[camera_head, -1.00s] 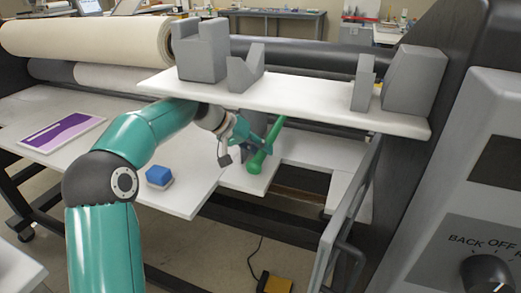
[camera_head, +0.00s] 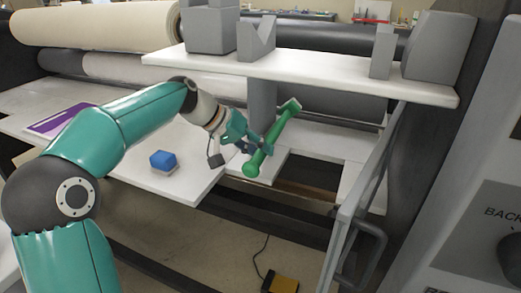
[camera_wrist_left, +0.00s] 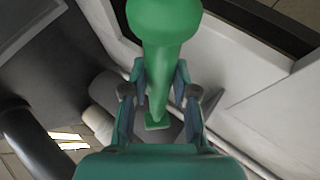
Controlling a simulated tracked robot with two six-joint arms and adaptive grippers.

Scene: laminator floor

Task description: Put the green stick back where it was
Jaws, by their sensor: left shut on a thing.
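The green stick (camera_head: 272,142) has a round knob at its near lower end and a small crosspiece at its far upper end. My left gripper (camera_head: 253,147) is shut on the stick around its shaft. The stick is tilted, with the knob low and toward the camera, in front of and below the white shelf. In the left wrist view the green stick (camera_wrist_left: 160,60) runs between the two fingers of my left gripper (camera_wrist_left: 160,95), with the knob at the top of the picture. My right gripper is not in view.
The white shelf (camera_head: 310,74) carries grey notched holders (camera_head: 257,40) at its left and grey blocks (camera_head: 382,52) at its right. A blue block (camera_head: 163,160) and a purple sheet (camera_head: 60,121) lie on the white table. A grey metal frame (camera_head: 350,215) stands at the right.

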